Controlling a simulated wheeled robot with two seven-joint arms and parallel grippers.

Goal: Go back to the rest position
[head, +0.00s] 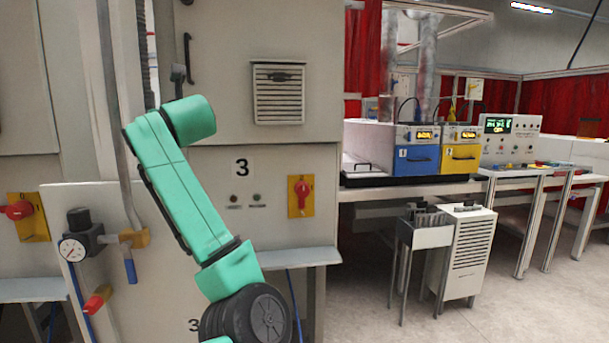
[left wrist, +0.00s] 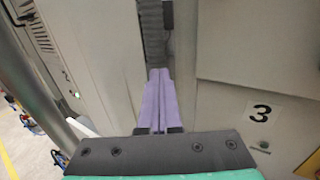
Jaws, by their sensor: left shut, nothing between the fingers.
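My left arm (head: 185,190), green with a black joint, rises across the left part of the head view, in front of the grey machine cabinet marked 3 (head: 240,220). In the left wrist view my left gripper (left wrist: 158,75) has its two purple fingers together, with nothing between them. The fingers point at a dark ribbed hose or channel (left wrist: 151,30) between grey panels; I cannot tell whether they touch it. The fingers are not clear in the head view. My right gripper is in neither view.
A pressure gauge (head: 72,249) with a valve stands left of my arm. Red switches on yellow plates (head: 301,196) are on the cabinets. A bench to the right carries a blue-fronted unit (head: 416,159) and a yellow-fronted unit (head: 461,158). Open floor (head: 500,310) lies at the lower right.

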